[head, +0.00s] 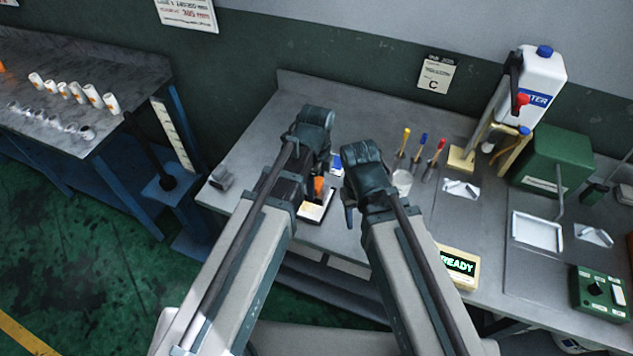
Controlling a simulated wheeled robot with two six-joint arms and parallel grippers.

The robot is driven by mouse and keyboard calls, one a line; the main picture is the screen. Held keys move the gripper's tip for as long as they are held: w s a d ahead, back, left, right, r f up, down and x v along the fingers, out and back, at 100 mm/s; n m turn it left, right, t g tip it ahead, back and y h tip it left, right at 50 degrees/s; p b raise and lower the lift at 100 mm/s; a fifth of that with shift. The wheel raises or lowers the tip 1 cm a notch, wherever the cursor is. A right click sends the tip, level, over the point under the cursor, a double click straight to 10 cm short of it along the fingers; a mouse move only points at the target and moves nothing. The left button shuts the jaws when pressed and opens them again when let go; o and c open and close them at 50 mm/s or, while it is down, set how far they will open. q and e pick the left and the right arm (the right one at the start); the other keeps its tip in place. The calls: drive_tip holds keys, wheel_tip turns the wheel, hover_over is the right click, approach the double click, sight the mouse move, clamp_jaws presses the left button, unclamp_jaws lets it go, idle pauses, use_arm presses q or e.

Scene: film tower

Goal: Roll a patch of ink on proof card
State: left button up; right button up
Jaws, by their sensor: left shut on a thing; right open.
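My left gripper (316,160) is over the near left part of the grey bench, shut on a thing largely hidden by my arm. A small orange part (318,186) shows just below it; I cannot tell for sure whether this is the held thing, or whether it is an ink roller. A pale card (314,211) in a dark surround lies on the bench just below the orange part; contact between them is unclear. My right gripper (350,200) is open, close to the right of the left one, and appears empty. Its fingers are mostly hidden.
A small blue and white item (337,164) lies between the grippers. Upright tools with yellow, blue and red tops (426,160) and a clear cup (402,181) stand to the right. Farther right are a READY display (459,267), a white tray (537,232) and a green box (552,160).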

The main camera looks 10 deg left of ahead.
use_arm(q)
wheel_tip(320, 180, up, 3)
drive_tip(key=p, duration=0.3)
idle(0.4)
drive_tip(key=shift+w+a+f, duration=0.1)
drive_tip(key=shift+f, duration=0.05)
idle(0.5)
